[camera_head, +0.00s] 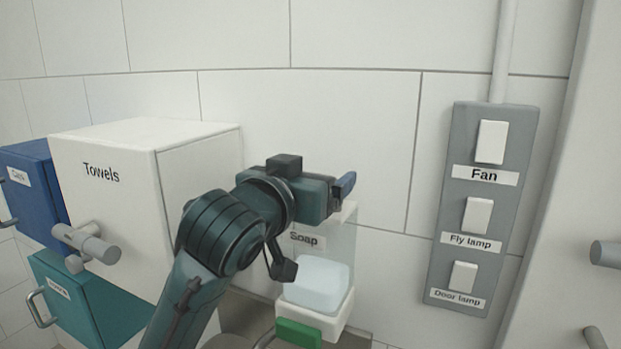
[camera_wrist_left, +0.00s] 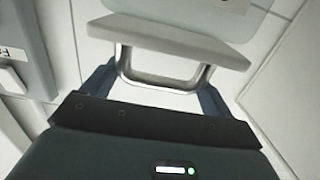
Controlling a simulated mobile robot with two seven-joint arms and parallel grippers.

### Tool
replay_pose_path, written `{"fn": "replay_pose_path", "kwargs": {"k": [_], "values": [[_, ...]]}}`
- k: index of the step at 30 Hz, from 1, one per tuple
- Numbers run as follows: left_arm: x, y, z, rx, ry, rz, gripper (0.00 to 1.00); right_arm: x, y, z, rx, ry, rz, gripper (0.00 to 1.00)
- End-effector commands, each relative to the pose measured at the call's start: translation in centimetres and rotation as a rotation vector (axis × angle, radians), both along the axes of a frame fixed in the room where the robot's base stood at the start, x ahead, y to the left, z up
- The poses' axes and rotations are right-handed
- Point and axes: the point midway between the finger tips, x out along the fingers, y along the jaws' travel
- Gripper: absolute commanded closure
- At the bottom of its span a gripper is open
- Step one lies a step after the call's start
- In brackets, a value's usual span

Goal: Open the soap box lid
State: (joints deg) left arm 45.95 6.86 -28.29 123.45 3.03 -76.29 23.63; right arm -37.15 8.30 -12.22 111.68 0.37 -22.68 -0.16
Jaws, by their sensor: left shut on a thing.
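The soap box (camera_head: 338,240) is a pale, see-through wall unit with a "Soap" label, partly hidden behind my left arm in the head view. Its lid (camera_wrist_left: 170,35) shows in the left wrist view as a flat pale slab with a U-shaped metal handle (camera_wrist_left: 160,84). My left gripper (camera_head: 343,190) is at the top of the box. In the left wrist view its fingers (camera_wrist_left: 158,92) stand on both sides of the handle, shut on it. The head view hides the handle and most of the lid, so I cannot tell how far the lid is raised. My right gripper is not in view.
A light blue block (camera_head: 316,283) sits on a white tray below, above a green part (camera_head: 298,333). A white "Towels" box (camera_head: 105,200) with a knob stands left, near blue and teal boxes. A grey switch panel (camera_head: 462,210) is on the right wall.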

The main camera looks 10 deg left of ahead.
Motion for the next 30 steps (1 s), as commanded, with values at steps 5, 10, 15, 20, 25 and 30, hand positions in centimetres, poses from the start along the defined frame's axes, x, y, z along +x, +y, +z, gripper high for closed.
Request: {"fn": "replay_pose_path", "kwargs": {"k": [5, 10, 15, 20, 25, 30], "values": [[0.6, -0.2, 0.7, 0.03, 0.1, -0.001, 0.55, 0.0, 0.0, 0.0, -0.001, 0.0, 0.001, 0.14], [1.3, -0.5, 1.2, 0.072, 0.224, -0.001, 0.55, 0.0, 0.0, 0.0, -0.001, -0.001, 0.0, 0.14], [2.0, -0.7, 1.5, 0.112, 0.341, -0.001, 0.55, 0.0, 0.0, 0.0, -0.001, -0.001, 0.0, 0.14], [2.6, -0.9, 1.6, 0.14, 0.433, -0.001, 0.55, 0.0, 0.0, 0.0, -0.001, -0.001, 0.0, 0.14], [3.0, -1.0, 1.7, 0.162, 0.498, 0.0, 0.55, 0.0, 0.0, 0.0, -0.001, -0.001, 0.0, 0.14], [3.2, -1.1, 1.7, 0.172, 0.53, -0.001, 0.55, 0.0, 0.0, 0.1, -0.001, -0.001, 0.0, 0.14]]}}
